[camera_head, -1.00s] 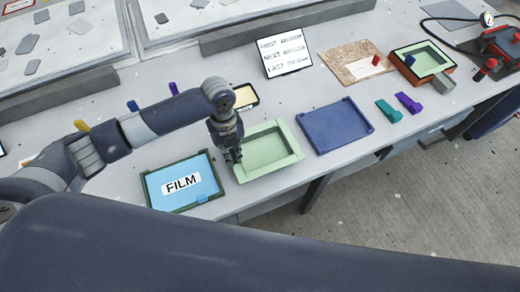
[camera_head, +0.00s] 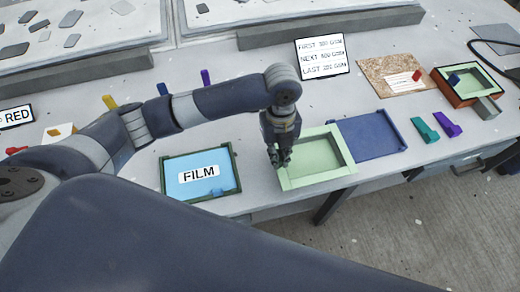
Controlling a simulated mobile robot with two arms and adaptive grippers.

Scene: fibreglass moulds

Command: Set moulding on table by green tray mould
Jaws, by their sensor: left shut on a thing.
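A pale green rectangular moulding (camera_head: 318,158) with a raised rim is at the middle of the table's front part. My left gripper (camera_head: 279,162) is shut on its left rim; the fingertips are partly hidden against it. The moulding's right edge is close against or slightly over a blue tray (camera_head: 372,134); I cannot tell if they touch. To its left lies a dark green-framed tray (camera_head: 238,181) with a blue sheet labelled FILM, apart from the moulding. I cannot tell whether the moulding touches the table (camera_head: 258,199). My right gripper is not in view.
A teal piece (camera_head: 425,130) and a purple piece (camera_head: 447,124) lie right of the blue tray. An orange box (camera_head: 462,91) with a pale green inside is at the far right.

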